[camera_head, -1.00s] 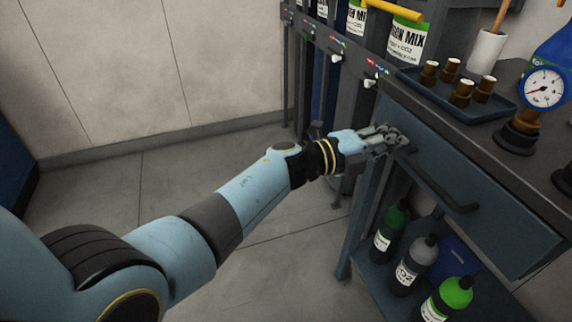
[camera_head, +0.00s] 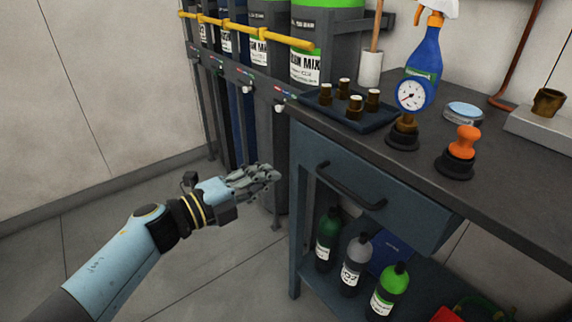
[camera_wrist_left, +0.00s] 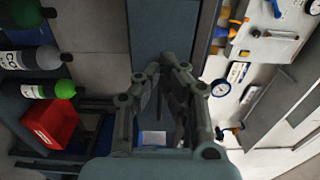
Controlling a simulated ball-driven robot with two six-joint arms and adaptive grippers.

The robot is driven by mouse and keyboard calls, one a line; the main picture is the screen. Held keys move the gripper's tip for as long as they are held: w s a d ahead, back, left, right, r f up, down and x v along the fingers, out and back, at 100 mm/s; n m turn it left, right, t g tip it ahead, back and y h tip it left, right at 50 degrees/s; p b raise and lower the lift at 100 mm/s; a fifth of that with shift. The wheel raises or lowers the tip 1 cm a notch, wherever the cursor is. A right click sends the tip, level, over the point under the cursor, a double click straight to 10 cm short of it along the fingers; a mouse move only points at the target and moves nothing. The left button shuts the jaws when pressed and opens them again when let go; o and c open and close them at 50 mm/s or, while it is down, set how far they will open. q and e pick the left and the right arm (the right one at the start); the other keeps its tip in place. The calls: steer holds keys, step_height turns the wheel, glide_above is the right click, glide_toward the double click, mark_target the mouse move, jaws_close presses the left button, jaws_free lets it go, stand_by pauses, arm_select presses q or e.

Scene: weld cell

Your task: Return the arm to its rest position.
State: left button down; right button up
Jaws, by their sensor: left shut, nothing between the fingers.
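My left arm is light blue and comes in from the lower left of the head view. Its grey gripper (camera_head: 268,176) is in the air just left of the blue-grey bench's drawer front (camera_head: 385,200), apart from the black handle (camera_head: 350,187). The fingers are together with nothing between them. They also show in the middle of the wrist view (camera_wrist_left: 160,85). My right gripper is in neither view.
On the bench top (camera_head: 490,215) are a dark tray (camera_head: 325,108) of brass parts, a gauge (camera_head: 411,95), a spray bottle (camera_head: 425,50) and an orange-knobbed part (camera_head: 464,143). Bottles (camera_head: 350,270) stand on the shelf below. Gas cylinders (camera_head: 315,65) stand behind. The floor at left is clear.

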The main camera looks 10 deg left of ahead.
arm_select(q)
steer(key=s+a+f+n+g+y, duration=0.1)
steer(key=s+a+f+n+y, duration=0.3)
steer(key=s+f, duration=0.45)
steer(key=s+a+f+n+y, duration=0.3)
steer(key=s+a+f+n, duration=0.25)
steer(key=s+f, duration=0.35)
steer(key=s+a+f+n+g+y, duration=0.1)
steer(key=s+a+f+n+y, duration=0.25)
steer(key=s+f+n, duration=0.55)
steer(key=s+a+f+n+g+y, duration=0.1)
steer(key=s+a+f+n+g, duration=0.1)
steer(key=s, duration=0.7)
steer(key=s+a+f+n+g+y, duration=0.1)
steer(key=s+f+g, duration=0.4)
steer(key=s, duration=0.5)
steer(key=s+a+f+n+g+y, duration=0.1)
steer(key=s+a+f+n+g, duration=0.2)
steer(key=s+f+n, duration=0.2)
steer(key=s+f, duration=0.2)
steer(key=s, duration=0.2)
steer(key=shift+s+f, duration=0.15)
steer(key=shift+f, duration=0.05)
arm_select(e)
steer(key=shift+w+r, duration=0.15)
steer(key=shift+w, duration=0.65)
arm_select(q)
steer(key=shift+a, duration=0.1)
